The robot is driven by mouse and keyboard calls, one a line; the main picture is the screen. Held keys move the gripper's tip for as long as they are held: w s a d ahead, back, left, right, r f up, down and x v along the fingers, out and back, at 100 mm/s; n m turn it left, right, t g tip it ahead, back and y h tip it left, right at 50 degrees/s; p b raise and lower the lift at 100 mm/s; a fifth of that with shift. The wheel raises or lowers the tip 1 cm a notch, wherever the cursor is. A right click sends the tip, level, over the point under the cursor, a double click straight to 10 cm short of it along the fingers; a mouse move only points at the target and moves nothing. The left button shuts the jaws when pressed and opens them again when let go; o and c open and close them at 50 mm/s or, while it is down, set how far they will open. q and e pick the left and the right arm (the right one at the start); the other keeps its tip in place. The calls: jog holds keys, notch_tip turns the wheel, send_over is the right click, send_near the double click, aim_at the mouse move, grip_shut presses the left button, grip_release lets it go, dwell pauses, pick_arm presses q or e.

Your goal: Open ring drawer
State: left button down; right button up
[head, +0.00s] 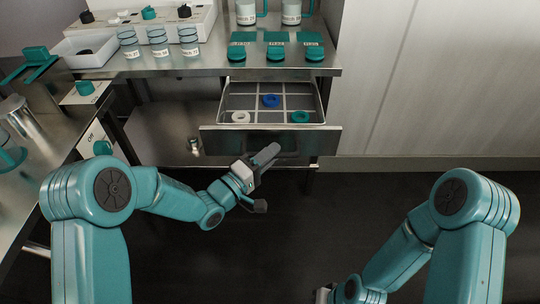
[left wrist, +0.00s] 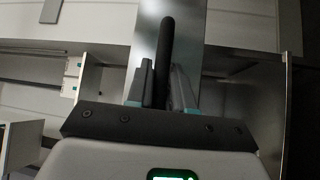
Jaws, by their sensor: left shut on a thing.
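The ring drawer (head: 328,140) is pulled out below the steel counter, and its inside is in view. It is divided into compartments and holds a blue ring (head: 270,101) at the back, a white ring (head: 240,117) at front left and a teal ring (head: 300,117) at front right. My left gripper (head: 268,154) is at the drawer front, shut on the dark handle bar (left wrist: 165,45), which stands between its fingers in the left wrist view. My right gripper's fingers are out of the picture.
The counter above (head: 200,66) carries several labelled jars (head: 159,42), teal-lidded items (head: 275,52) and a white tray (head: 84,50). A side bench with a white control box (head: 97,145) stands at left. The dark floor (head: 300,235) before the drawer is clear.

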pick_arm(q)
jog(key=shift+w+a, duration=0.1)
jog(key=c, duration=1.1)
grip_release()
jog(key=p+v, duration=0.2)
jog(key=v, duration=1.4)
jog(key=shift+p, duration=0.35)
jog(key=shift+f, duration=0.1)
